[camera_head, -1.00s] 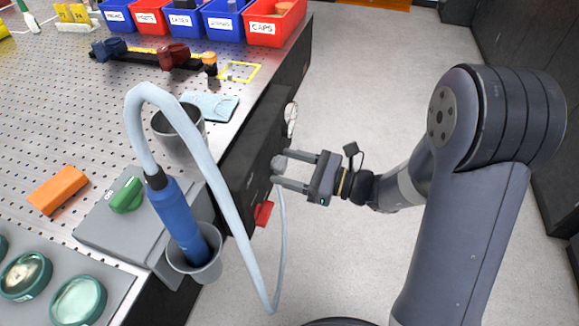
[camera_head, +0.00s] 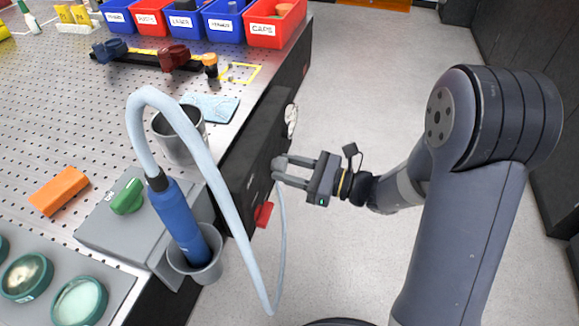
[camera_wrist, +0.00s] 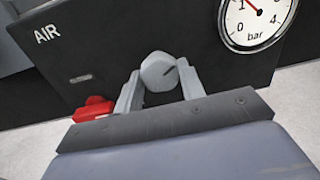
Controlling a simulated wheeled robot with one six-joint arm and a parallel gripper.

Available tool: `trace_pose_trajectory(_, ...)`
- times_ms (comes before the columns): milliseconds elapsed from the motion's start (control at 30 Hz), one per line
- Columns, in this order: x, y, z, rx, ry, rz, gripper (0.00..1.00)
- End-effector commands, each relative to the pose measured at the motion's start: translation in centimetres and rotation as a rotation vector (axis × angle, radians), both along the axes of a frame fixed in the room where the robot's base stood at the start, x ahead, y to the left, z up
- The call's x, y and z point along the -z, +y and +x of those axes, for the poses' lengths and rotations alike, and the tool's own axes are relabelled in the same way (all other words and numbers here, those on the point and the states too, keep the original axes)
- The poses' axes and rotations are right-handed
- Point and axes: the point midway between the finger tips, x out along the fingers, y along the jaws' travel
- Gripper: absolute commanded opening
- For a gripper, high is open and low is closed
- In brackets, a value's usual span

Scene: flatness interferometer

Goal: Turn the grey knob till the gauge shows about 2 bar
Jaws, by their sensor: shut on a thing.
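The grey knob (camera_wrist: 158,72) sits on the front of the black panel marked AIR. My gripper (camera_wrist: 161,86) is shut on it, with one finger on each side; a dark mark shows on the knob's face. In the head view my gripper (camera_head: 279,169) reaches the panel from the right and mostly covers the knob. The round white gauge (camera_wrist: 256,18) is at the upper right of the wrist view, cut off by the top edge. Its 0, 1, 4 and "bar" show; the needle's exact reading is unclear. In the head view the gauge (camera_head: 291,120) is seen edge-on.
A red part (camera_wrist: 94,108) is left of the knob, low on the panel. A pale hose (camera_head: 215,175) loops from a blue tool (camera_head: 180,220) in a grey cup down past the panel.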

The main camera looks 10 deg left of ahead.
Motion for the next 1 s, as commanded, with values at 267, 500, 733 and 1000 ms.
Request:
trace_pose_trajectory(267, 0.0, -0.02, -0.01, 0.0, 0.067, 0.004, 0.15)
trace_pose_trajectory(500, 0.0, -0.02, -0.01, 0.0, 0.066, 0.005, 0.47)
trace_pose_trajectory(733, -0.01, -0.01, -0.02, 0.0, 0.066, 0.005, 0.59)
trace_pose_trajectory(1000, -0.01, -0.59, -0.05, 0.002, 0.066, 0.004, 0.59)
